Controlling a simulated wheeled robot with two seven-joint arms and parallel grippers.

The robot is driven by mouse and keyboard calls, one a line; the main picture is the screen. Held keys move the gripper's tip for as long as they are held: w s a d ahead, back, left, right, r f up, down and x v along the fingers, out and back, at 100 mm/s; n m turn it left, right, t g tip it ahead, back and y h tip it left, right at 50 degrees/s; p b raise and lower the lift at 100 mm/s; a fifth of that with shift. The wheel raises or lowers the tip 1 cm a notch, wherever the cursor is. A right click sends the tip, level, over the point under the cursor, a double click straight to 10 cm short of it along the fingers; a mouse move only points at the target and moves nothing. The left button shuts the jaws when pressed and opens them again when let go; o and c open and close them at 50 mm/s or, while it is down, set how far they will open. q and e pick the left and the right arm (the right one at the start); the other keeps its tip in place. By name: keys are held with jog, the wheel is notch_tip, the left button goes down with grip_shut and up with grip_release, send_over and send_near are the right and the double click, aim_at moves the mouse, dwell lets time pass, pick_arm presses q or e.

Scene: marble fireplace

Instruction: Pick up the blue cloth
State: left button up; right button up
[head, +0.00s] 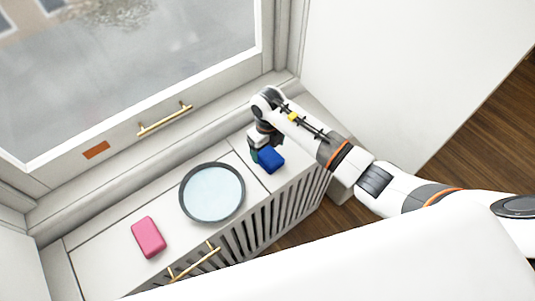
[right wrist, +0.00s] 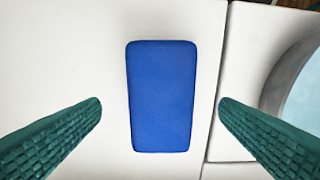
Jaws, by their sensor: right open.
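The blue cloth (head: 270,159) is a small rounded block lying on the white cabinet top, close under my right gripper (head: 257,152). In the right wrist view the blue cloth (right wrist: 162,96) lies flat between the two green fingers of my right gripper (right wrist: 160,108). The fingers are wide apart, with a gap to the cloth on each side, and hold nothing. In the head view the gripper and wrist hide part of the space around the cloth. My left gripper does not show in either view.
A round dark-rimmed dish (head: 212,193) with a pale blue inside stands left of the blue cloth. A pink block (head: 148,237) lies further left. The window frame with a brass handle (head: 165,120) rises behind the cabinet top (head: 105,245). A white wall is at the right.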

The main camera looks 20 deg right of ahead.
aim_at(267, 153)
jog(key=shift+a+f, duration=0.1)
jog(key=shift+f, duration=1.6)
jog(key=c, duration=1.1)
notch_tip(267, 153, up, 10)
jog(key=shift+r+b, duration=0.1)
jog(key=shift+b, duration=0.4)
jog(key=o, duration=0.4)
jog(key=c, duration=0.3)
jog(key=shift+a, duration=0.1)
